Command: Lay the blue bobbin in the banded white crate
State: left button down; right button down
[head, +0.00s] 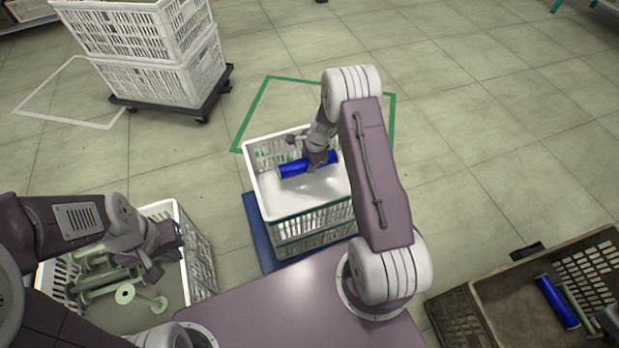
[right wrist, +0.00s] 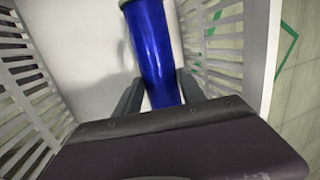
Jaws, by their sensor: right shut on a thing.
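The blue bobbin (head: 293,169) is held by my right gripper (head: 318,163), inside the open top of the white crate with a green band (head: 310,210). In the right wrist view the bobbin (right wrist: 152,50) lies between the two dark fingers of my right gripper (right wrist: 160,90), and the crate's white floor and slatted walls (right wrist: 215,45) are around it. Whether the bobbin touches the crate floor I cannot tell. My left gripper (head: 168,240) is over the crate of pale green bobbins at the left; whether it is open I cannot tell.
The crate with pale green bobbins (head: 203,262) stands at the lower left. A brown crate (head: 490,290) at the lower right holds another blue bobbin (head: 557,302). Stacked white crates (head: 150,80) stand on a dark dolly at the back left.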

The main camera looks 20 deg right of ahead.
jog(key=shift+f, duration=0.25)
jog(key=shift+f+b, duration=1.5)
jog(key=shift+f, duration=1.1)
jog(key=c, duration=0.7)
grip_release()
jog(key=shift+r, duration=0.1)
jog(key=a+p+v, duration=0.1)
jog(key=p+v, duration=0.4)
jog(key=v, duration=0.6)
jog(key=s+a+r+n, duration=0.2)
jog(key=s+r+n, duration=0.2)
jog(key=s+n, duration=0.2)
jog(key=s+a+r+n+g, duration=0.1)
jog(key=s+a+r+n, duration=0.1)
jog(key=s+r+n, duration=0.3)
jog(key=s+a+r+n, duration=0.3)
jog(key=s+r+n, duration=0.2)
jog(key=s+n, duration=0.2)
jog(key=shift+s+g+h+p, duration=0.3)
jog(key=shift+s+h, duration=0.1)
jog(key=shift+s, duration=0.6)
